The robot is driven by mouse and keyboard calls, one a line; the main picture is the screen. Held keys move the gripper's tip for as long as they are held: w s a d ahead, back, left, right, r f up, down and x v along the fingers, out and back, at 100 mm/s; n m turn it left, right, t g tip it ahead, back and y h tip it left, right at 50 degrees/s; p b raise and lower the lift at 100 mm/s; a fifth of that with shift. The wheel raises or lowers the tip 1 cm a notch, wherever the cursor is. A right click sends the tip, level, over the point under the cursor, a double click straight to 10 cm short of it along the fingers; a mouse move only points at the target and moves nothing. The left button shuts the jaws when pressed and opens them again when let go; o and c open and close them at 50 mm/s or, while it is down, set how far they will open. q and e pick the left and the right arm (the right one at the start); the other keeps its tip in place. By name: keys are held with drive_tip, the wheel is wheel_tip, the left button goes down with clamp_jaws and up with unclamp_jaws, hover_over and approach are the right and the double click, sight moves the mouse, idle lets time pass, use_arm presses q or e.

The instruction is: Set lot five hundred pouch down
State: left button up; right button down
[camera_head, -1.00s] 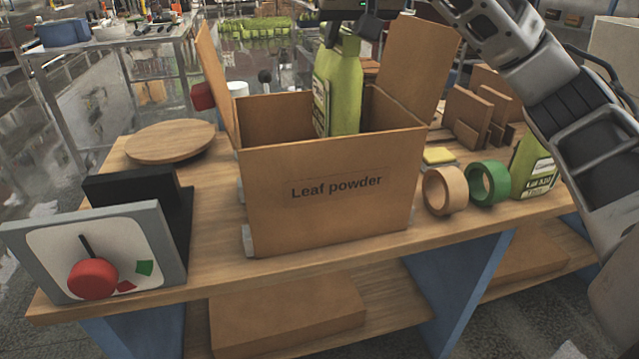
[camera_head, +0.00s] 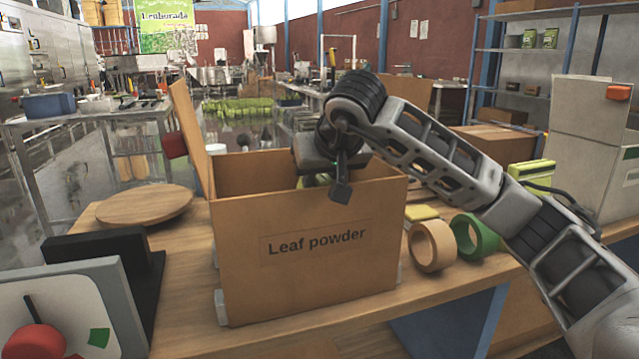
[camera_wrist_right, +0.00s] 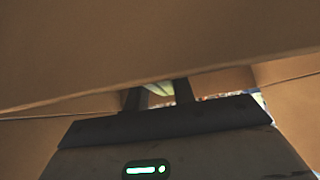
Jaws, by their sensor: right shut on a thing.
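An open cardboard box (camera_head: 300,285) labelled "Leaf powder" stands on the wooden bench. My right gripper (camera_head: 320,165) is down in the box's opening, shut on a green pouch (camera_head: 314,181). Only a sliver of this pouch shows over the front wall; its label and base are hidden. The wrist view shows the pouch as a pale green patch (camera_wrist_right: 160,89) between the two dark fingers, with cardboard close around. Whether the pouch touches the box floor cannot be seen. My left gripper is not in view.
Beige (camera_head: 432,246) and green (camera_head: 474,236) tape rolls stand right of the box. Another green pouch (camera_head: 532,172) is behind my right arm. A round wooden board (camera_head: 145,204) and a dial device (camera_head: 75,312) are at left. The box's left flap (camera_head: 190,125) stands up.

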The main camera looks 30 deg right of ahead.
drive_tip(key=shift+f, duration=0.25)
drive_tip(key=c, duration=1.6)
unclamp_jaws()
drive_tip(key=shift+f, duration=0.15)
drive_tip(key=o, duration=0.4)
drive_tip(key=shift+o, duration=0.2)
drive_tip(key=shift+r, duration=0.3)
drive_tip(key=shift+s+r, duration=0.25)
drive_tip(key=shift+r, duration=0.05)
drive_tip(key=p+v, duration=0.1)
drive_tip(key=v, duration=1)
drive_tip(key=shift+s+a, duration=0.1)
